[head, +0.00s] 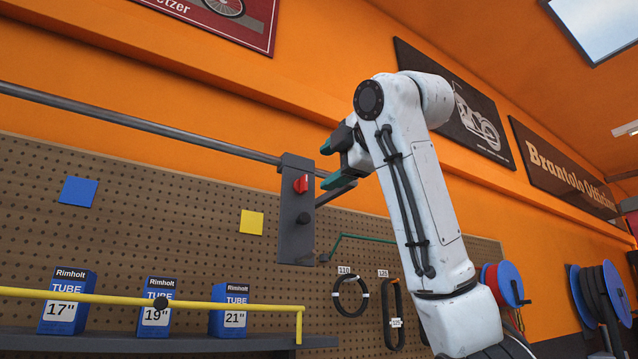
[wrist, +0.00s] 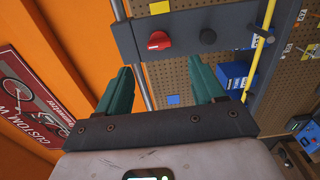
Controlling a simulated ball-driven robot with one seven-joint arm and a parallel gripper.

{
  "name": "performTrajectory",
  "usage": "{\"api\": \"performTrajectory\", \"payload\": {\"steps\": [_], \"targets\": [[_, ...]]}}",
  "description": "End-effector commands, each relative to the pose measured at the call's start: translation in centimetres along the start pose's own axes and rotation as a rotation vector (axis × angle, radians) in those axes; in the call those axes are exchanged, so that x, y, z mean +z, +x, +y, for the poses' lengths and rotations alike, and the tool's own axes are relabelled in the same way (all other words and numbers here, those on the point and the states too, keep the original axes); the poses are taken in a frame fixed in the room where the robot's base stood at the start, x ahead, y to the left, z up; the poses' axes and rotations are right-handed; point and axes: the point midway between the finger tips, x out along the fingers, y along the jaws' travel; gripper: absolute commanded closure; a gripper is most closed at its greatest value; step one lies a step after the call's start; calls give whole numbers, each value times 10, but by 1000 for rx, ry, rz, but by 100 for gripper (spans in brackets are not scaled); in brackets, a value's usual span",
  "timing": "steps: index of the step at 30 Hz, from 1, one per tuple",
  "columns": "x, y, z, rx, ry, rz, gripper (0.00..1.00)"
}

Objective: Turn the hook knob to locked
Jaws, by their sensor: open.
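The red knob (head: 301,185) is on the upper part of a dark grey upright plate (head: 296,240). It also shows in the wrist view (wrist: 158,43), ahead of my fingers. I take it to be the hook knob; no lock marking is readable, so I cannot tell its setting. A round black knob (head: 304,218) sits below it on the same plate. My gripper (head: 328,164) is open and empty, to the right of the red knob in the head view and apart from it. Its green fingertips stand left and right of the knob's line in the wrist view (wrist: 160,78).
A grey rail (head: 140,125) runs into the plate's top. A yellow bar (head: 150,299) crosses low in front of several blue tube boxes (head: 232,308). Pegboard (head: 130,230) stands behind. A green rod (head: 365,238) and hanging belts are to the right of the plate.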

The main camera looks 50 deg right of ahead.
Motion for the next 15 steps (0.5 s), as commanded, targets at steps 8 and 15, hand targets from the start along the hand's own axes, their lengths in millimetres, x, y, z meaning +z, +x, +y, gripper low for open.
{"api": "performTrajectory", "payload": {"steps": [8,15], "targets": [[0,-23,0,-1,0,0,32],[0,-24,0,-1,0,0,32]]}}
